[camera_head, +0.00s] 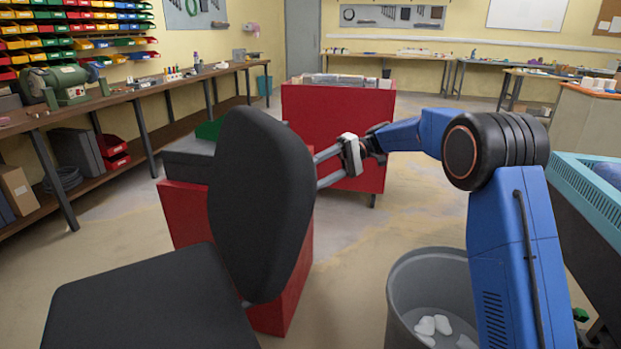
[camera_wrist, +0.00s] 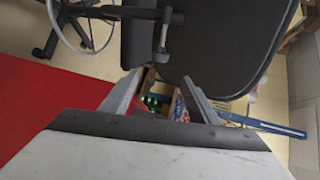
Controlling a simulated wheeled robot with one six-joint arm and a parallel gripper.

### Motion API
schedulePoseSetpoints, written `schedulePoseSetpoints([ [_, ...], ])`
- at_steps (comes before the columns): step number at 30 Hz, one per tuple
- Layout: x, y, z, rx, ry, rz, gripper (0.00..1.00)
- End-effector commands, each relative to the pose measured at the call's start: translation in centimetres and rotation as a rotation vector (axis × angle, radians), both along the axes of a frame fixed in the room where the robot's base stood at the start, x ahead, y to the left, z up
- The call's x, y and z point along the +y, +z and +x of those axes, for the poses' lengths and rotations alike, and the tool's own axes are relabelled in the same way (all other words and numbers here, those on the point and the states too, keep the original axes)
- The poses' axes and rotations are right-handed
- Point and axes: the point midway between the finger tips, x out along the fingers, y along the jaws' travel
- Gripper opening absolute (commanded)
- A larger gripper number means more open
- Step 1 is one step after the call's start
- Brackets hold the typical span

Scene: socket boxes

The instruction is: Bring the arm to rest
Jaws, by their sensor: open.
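My arm (camera_head: 520,235) is blue with a black joint and reaches to the left across the head view. My gripper (camera_head: 318,170) is at its end, in front of a red cabinet and pointing left. The fingertips are close to the right edge of the black chair back (camera_head: 262,205), which may hide their ends. In the wrist view, my gripper (camera_wrist: 163,77) has its two grey fingers spread apart. I see nothing held between them. The chair back (camera_wrist: 225,40) shows beyond the fingers, but I cannot tell whether they touch it.
The black chair seat (camera_head: 150,305) fills the lower left. A red cabinet (camera_head: 345,125) stands behind my gripper, and another red unit (camera_head: 185,215) stands behind the chair. A grey bin (camera_head: 400,290) with white pieces sits below my arm. A workbench (camera_head: 130,95) runs along the left wall.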

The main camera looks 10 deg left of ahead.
Motion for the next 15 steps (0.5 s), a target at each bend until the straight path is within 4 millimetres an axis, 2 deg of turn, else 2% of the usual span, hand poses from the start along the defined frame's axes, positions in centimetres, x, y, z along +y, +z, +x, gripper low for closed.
schedulePoseSetpoints([
  [10, -0.2, 0.2, -0.2, -0.004, -0.003, -0.006, 0.55],
  [15, -1.9, 1.2, -1.7, -0.029, -0.035, -0.066, 0.55],
])
